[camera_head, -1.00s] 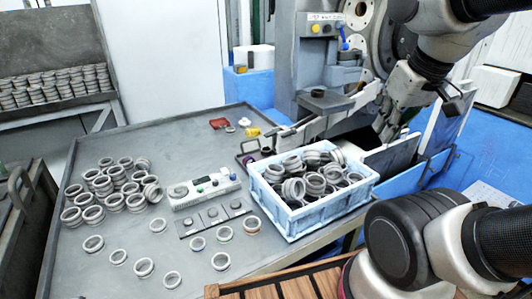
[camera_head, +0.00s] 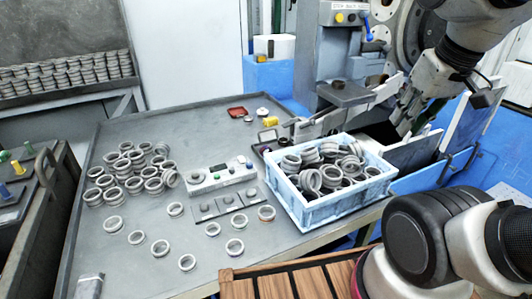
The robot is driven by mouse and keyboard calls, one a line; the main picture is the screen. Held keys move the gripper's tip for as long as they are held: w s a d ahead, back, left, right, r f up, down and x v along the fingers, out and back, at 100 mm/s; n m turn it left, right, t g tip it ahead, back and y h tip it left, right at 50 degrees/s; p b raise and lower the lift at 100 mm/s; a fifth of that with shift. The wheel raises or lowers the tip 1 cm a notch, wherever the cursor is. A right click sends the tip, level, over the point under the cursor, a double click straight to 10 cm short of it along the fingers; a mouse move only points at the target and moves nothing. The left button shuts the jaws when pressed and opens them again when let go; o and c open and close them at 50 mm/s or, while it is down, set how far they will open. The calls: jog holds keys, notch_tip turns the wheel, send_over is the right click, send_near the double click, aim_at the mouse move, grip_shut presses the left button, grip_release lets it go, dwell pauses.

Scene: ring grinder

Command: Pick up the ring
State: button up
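Grey metal rings lie in several places. A cluster of rings (camera_head: 128,174) is heaped at the left of the grey table, and several single rings, such as one ring (camera_head: 187,262), lie apart at its front. More rings (camera_head: 331,177) fill a pale blue crate (camera_head: 336,211) at the table's right edge. My gripper (camera_head: 404,118) hangs at upper right, beyond the crate and beside the grinding machine (camera_head: 345,90). It is small and seen from the side; I cannot tell whether its fingers are open or hold anything.
A white control box (camera_head: 218,177) and a dark plate (camera_head: 225,204) lie mid-table. Ring stacks (camera_head: 65,75) line a shelf at upper left.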

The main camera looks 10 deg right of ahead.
jog(key=o, duration=0.4)
jog(key=w+r+n, duration=0.1)
jog(key=w, duration=0.1)
jog(key=w+n+g+h, duration=0.1)
jog(key=w, duration=0.2)
jog(key=w+r, duration=0.1)
jog(key=w, duration=0.2)
jog(key=shift+w+d+r+n+g, duration=0.1)
jog(key=shift+w+r+n+g, duration=0.15)
jog(key=shift+r+n+g, duration=0.15)
jog(key=shift+o, duration=0.2)
jog(key=n+h, duration=1)
jog(key=n, duration=0.5)
send_over(265, 147)
jog(key=s+a, duration=0.2)
jog(key=a, duration=0.1)
notch_tip(265, 147, down, 27)
jog(key=a+f+n, duration=0.1)
jog(key=f, duration=0.2)
jog(key=a+f+n+h, duration=0.1)
jog(key=a+f, duration=0.1)
jog(key=f, duration=0.1)
jog(key=a+f+n+t+h, duration=0.1)
jog(key=f, duration=0.2)
jog(key=shift+w+a, duration=0.1)
jog(key=shift+a, duration=0.2)
jog(key=shift+d+f, duration=0.15)
jog(key=shift+d, duration=0.05)
jog(key=shift+x, duration=3.55)
